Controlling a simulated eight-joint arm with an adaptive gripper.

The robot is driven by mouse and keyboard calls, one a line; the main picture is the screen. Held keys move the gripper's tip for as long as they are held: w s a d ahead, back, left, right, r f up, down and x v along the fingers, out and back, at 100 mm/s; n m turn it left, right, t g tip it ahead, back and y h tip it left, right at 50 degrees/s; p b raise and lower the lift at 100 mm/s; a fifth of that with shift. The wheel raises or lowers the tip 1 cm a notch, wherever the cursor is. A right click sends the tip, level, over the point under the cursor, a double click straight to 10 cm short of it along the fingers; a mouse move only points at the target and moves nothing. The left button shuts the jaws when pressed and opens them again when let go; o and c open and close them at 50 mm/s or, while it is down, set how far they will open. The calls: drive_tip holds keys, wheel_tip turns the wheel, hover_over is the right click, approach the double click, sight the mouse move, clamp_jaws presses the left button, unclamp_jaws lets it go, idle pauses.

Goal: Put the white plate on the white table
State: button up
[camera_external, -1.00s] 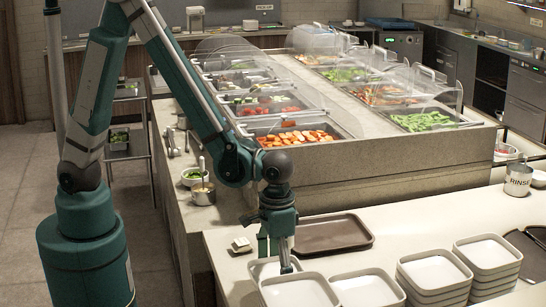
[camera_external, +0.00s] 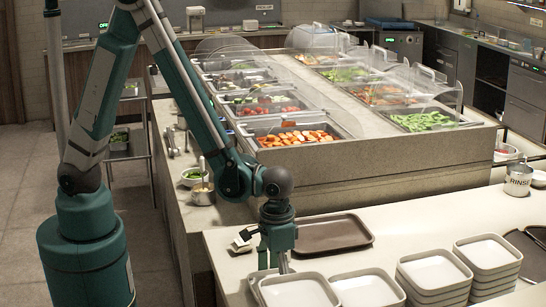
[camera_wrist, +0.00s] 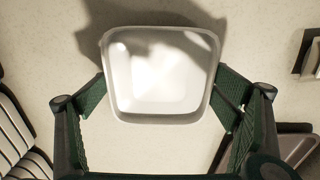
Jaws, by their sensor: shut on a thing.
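A white square plate (camera_wrist: 160,75) is between the two fingers of my gripper (camera_wrist: 162,103) in the wrist view, with a finger against each side. In the external view my gripper (camera_external: 275,262) points down at the near left part of the pale white table (camera_external: 420,212). There the held plate (camera_external: 253,284) is mostly hidden behind my fingers and a nearer white plate (camera_external: 298,292). It sits low over the table; I cannot tell whether it touches. The tabletop (camera_wrist: 60,45) shows around it in the wrist view.
White plates stand in stacks at the right (camera_external: 435,270) and (camera_external: 488,255), with another plate (camera_external: 366,289) between. A brown tray (camera_external: 333,233) lies just behind my gripper. A small pale object (camera_external: 242,243) is left of it. Free tabletop lies right of the tray.

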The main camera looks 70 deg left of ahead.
drive_tip(key=shift+f, duration=0.15)
drive_tip(key=o, duration=0.9)
drive_tip(key=shift+r+p, duration=0.8)
drive_tip(key=shift+r, duration=5.4)
drive_tip(key=shift+a, duration=0.1)
